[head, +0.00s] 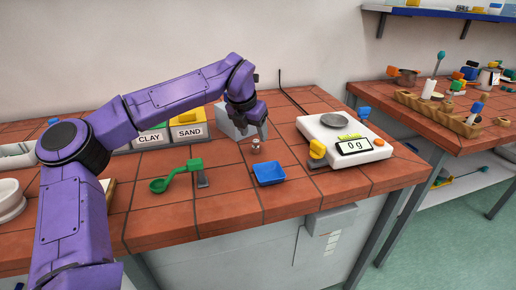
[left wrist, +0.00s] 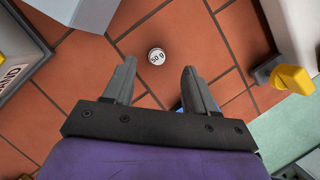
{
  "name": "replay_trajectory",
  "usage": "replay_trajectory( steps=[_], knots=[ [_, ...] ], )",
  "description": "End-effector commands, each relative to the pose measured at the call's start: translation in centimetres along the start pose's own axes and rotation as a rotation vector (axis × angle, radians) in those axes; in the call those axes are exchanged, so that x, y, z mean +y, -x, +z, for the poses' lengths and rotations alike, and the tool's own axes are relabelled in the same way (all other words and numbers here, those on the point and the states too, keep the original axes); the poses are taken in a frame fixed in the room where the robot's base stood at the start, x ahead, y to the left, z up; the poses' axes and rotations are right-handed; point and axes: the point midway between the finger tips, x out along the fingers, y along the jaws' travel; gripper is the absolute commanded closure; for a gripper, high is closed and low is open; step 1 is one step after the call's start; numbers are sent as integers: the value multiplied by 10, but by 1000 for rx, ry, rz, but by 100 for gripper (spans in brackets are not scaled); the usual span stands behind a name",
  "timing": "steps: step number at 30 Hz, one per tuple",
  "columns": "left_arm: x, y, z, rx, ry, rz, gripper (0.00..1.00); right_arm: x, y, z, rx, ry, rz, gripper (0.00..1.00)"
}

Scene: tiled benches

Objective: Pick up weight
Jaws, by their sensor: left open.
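A small metal weight (head: 256,148) stands on the red tiled bench, just below and in front of my left gripper (head: 262,130). In the left wrist view the weight (left wrist: 156,56) is a small round disc whose top seems to read "50 g". It lies ahead of the two fingertips of my left gripper (left wrist: 157,68), nearly centred between them and touching neither as far as I can tell. The gripper is open and empty, pointing down at the bench. My right gripper is out of view.
A white scale (head: 345,140) reading "0 g" stands to the right, with a yellow-handled item (head: 317,150) beside it. A blue tray (head: 268,173) lies in front of the weight. A green scoop (head: 175,176) rests at left, before the CLAY and SAND boxes (head: 188,132).

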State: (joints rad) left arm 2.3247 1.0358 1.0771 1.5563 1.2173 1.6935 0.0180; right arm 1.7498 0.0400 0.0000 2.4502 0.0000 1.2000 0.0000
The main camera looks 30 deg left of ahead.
Motion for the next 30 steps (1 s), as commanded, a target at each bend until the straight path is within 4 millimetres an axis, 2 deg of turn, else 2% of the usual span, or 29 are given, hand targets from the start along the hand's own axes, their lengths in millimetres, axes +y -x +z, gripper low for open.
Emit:
replay_trajectory(
  steps=[10, 18, 19, 21, 24, 30],
  knots=[
    [4, -52, 1, 2, 3, 1, 43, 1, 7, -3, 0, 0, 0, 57],
    [4, -59, 1, -2, 3, 1, 43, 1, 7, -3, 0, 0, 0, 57],
    [4, -59, 1, -1, 3, 1, 50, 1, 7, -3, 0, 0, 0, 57],
    [4, -59, 1, -1, 3, 1, 73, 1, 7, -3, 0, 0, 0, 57],
    [4, -59, 1, -1, 3, 1, 100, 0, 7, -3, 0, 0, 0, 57],
    [4, -58, 1, -1, 3, 1, 100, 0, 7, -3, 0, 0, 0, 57]
  ],
)
